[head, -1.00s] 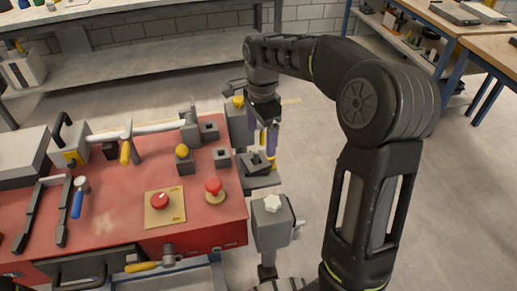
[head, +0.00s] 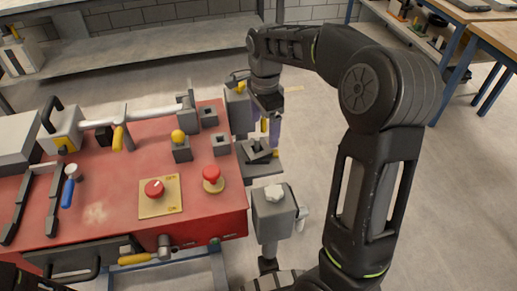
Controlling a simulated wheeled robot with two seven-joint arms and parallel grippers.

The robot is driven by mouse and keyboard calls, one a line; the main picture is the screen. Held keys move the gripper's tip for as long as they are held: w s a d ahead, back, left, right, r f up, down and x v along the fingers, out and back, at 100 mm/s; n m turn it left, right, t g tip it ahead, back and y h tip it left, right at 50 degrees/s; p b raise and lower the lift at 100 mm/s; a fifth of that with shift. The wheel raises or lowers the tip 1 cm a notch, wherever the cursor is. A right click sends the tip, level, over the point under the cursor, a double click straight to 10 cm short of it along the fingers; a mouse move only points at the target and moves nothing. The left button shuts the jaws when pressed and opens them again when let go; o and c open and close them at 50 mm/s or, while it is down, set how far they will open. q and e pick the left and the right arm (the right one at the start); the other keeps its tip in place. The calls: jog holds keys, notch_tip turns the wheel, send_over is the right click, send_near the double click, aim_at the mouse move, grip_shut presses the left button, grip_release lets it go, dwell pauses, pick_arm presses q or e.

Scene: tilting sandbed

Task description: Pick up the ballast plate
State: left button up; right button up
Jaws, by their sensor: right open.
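A dark grey slotted piece, which looks like the ballast plate (head: 257,152), lies slightly tilted on a grey ledge (head: 262,169) off the right edge of the red bench. My right gripper (head: 259,130) points down just behind and above this piece. Its purple fingers are apart, and I see nothing held between them. Whether the fingers touch the piece cannot be told from this angle. My left gripper is not in view.
The red bench top (head: 110,200) carries a red knob on a yellow plate (head: 158,195), a red mushroom button (head: 213,178), a yellow-topped block (head: 181,147) and several tools. Open floor lies to the right.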

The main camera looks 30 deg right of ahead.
aim_at(265, 145)
jog(key=shift+f, duration=0.35)
jog(key=shift+f, duration=0.15)
notch_tip(265, 145, down, 5)
jog(key=shift+s+d, duration=0.1)
jog(key=shift+s, duration=0.05)
jog(key=shift+c, duration=0.6)
jog(key=c, duration=1.4)
